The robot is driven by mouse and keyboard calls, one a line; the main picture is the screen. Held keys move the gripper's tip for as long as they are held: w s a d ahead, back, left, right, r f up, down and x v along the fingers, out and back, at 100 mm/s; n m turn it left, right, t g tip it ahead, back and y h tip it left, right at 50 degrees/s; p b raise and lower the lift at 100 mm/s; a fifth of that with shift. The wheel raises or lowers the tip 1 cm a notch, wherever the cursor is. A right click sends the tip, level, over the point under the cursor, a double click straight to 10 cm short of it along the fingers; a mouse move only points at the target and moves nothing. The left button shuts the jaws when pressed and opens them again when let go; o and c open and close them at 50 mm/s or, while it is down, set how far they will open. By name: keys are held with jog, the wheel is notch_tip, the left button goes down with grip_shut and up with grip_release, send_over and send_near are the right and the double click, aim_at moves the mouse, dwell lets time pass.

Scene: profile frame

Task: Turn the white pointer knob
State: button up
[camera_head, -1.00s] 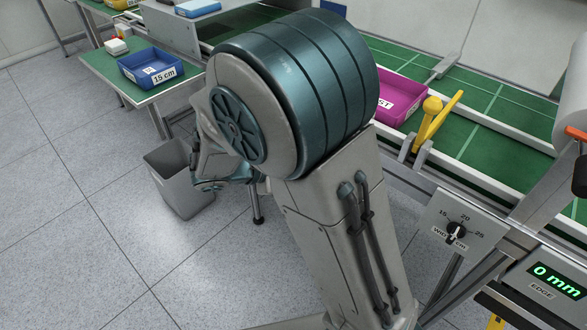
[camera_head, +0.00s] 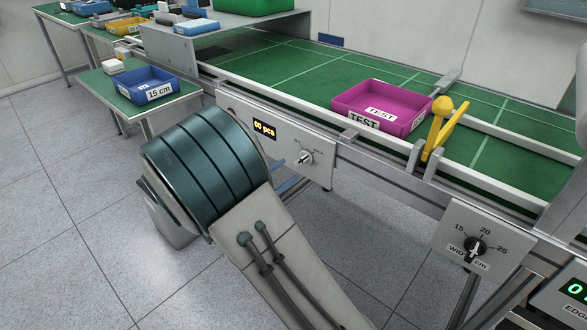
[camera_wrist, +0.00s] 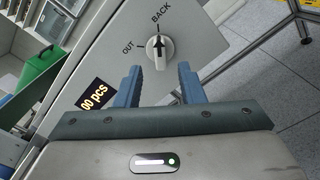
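The white pointer knob (camera_wrist: 160,52) is in the middle of the wrist view, on a grey panel with the words OUT and BACK. Its dark arrow points up in that view, toward the BACK side. In the head view the knob (camera_head: 305,158) shows small on the conveyor's front panel. My gripper (camera_wrist: 160,67) is open in the wrist view, with one blue finger on each side below the knob. The fingers appear apart from the knob, and nothing is between them. In the head view my arm hides most of the gripper.
A display reading "00 pcs" (camera_head: 265,130) is left of the knob. Above are the green conveyor (camera_head: 300,65), a magenta TEST bin (camera_head: 350,98) and a yellow lever (camera_head: 440,125). A blue bin (camera_head: 135,85) stands at left.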

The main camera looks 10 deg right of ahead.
aim_at(298, 163)
jog(key=shift+x, duration=2.2)
jog(key=shift+c, duration=0.2)
grip_shut()
